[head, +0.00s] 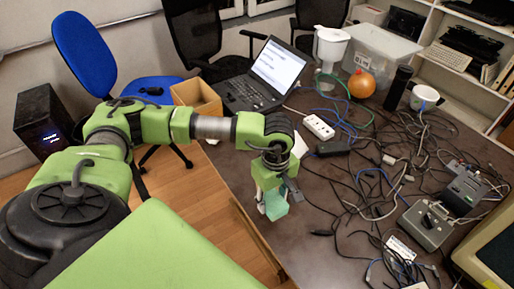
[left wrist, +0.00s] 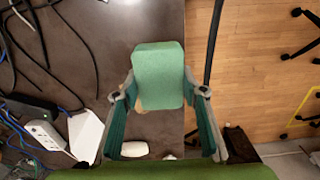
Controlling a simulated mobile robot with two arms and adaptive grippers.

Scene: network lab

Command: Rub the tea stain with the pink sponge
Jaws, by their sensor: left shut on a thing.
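My left gripper (head: 270,194) is over the near left edge of the dark table (head: 215,165). It is shut on a pale green block that looks like a sponge (head: 276,207). The left wrist view shows the green sponge (left wrist: 158,72) between the two fingers of my left gripper (left wrist: 160,92). The sponge appears raised off the table, though its exact height is hard to judge. I see no pink sponge. I cannot make out a tea stain; the held block and arm hide part of the table. My right gripper is not in view.
Tangled black and blue cables (head: 350,185) cover the middle and right of the table. A laptop (head: 262,80), white power strip (head: 318,127), orange ball (head: 361,84), white mug (head: 424,97) and grey box (head: 425,226) stand there. The wooden floor (left wrist: 255,75) lies beyond the edge.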

